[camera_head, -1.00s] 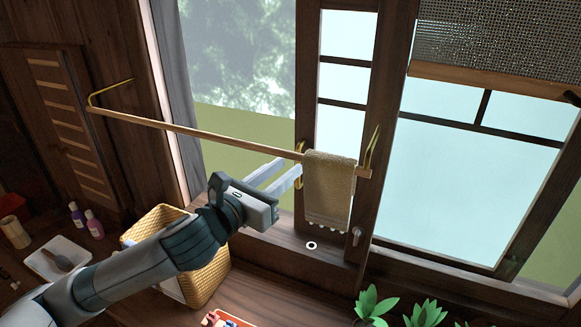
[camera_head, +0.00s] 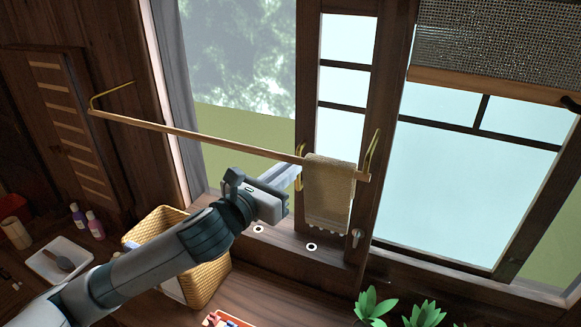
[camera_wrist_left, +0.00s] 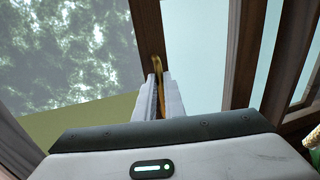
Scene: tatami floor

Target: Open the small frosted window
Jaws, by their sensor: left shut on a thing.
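The small frosted window (camera_head: 345,90) is a narrow dark wooden sash with pale panes, in the middle of the head view. Its brass handle (camera_head: 299,155) is on the left stile. My left gripper (camera_head: 291,174) is at this handle, its fingers pointing up and right. In the left wrist view the handle (camera_wrist_left: 158,68) runs up between the two fingers (camera_wrist_left: 159,100), which are shut on it. Clear outdoor view shows left of the sash. My right gripper is not in view.
A wooden towel rail (camera_head: 200,134) on brass brackets crosses in front of the window, with a beige towel (camera_head: 328,190) at its right end. A wicker basket (camera_head: 208,278) stands under my left arm. Plants (camera_head: 372,305) stand at the front right.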

